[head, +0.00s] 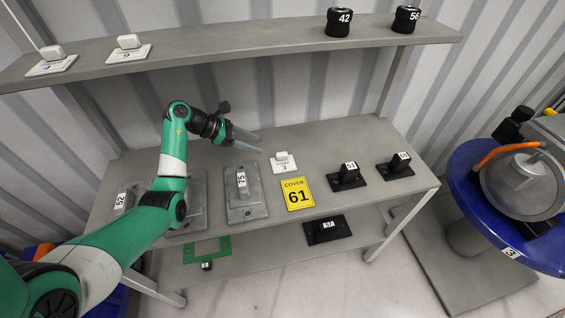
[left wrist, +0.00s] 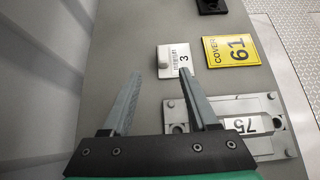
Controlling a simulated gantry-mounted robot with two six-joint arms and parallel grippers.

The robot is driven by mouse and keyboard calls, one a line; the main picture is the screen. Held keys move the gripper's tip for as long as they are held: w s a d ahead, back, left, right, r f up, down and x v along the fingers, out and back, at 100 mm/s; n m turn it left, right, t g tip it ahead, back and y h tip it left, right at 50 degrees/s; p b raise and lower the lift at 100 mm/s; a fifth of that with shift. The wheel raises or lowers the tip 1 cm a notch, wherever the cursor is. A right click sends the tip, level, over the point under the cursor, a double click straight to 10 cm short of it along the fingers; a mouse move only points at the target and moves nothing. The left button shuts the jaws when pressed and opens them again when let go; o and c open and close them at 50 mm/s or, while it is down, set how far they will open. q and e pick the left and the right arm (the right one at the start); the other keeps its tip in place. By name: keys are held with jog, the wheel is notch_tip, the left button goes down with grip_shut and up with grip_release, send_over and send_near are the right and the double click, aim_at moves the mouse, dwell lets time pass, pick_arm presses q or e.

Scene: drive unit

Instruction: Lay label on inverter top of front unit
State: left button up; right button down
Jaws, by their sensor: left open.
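A white label plate with a knob and the number 3 (head: 286,168) lies on the workbench; it also shows in the left wrist view (left wrist: 183,56). My left gripper (head: 260,144) is open and empty above the bench, to the left of this plate in the head view. In the left wrist view the fingertips (left wrist: 160,74) point toward the plate, the right one close to its edge in the picture. A drive unit with a round grey housing (head: 525,184) stands at the right on a blue round table (head: 470,165), partly cut off. I cannot tell its inverter top. My right gripper is not in view.
A yellow COVER 61 card (head: 297,193) lies close to the plate. A grey part marked 75 (head: 245,205) and black parts (head: 347,177) flank it. The upper shelf (head: 230,48) holds two similar white plates (head: 128,50) and black cylinders (head: 339,22).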

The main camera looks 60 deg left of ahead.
aim_at(279, 154)
pick_arm(q)
jog(key=b+x, duration=0.2)
jog(key=x, duration=0.3)
jog(key=b+x, duration=0.2)
jog(key=x, duration=0.1)
jog(key=b+x, duration=0.1)
jog(key=x, duration=0.1)
jog(key=shift+s+d+f+b, duration=0.2)
jog(key=shift+s+f+b, duration=0.05)
jog(key=shift+b, duration=0.1)
jog(key=shift+w, duration=0.2)
jog(key=shift+r, duration=0.1)
grip_shut()
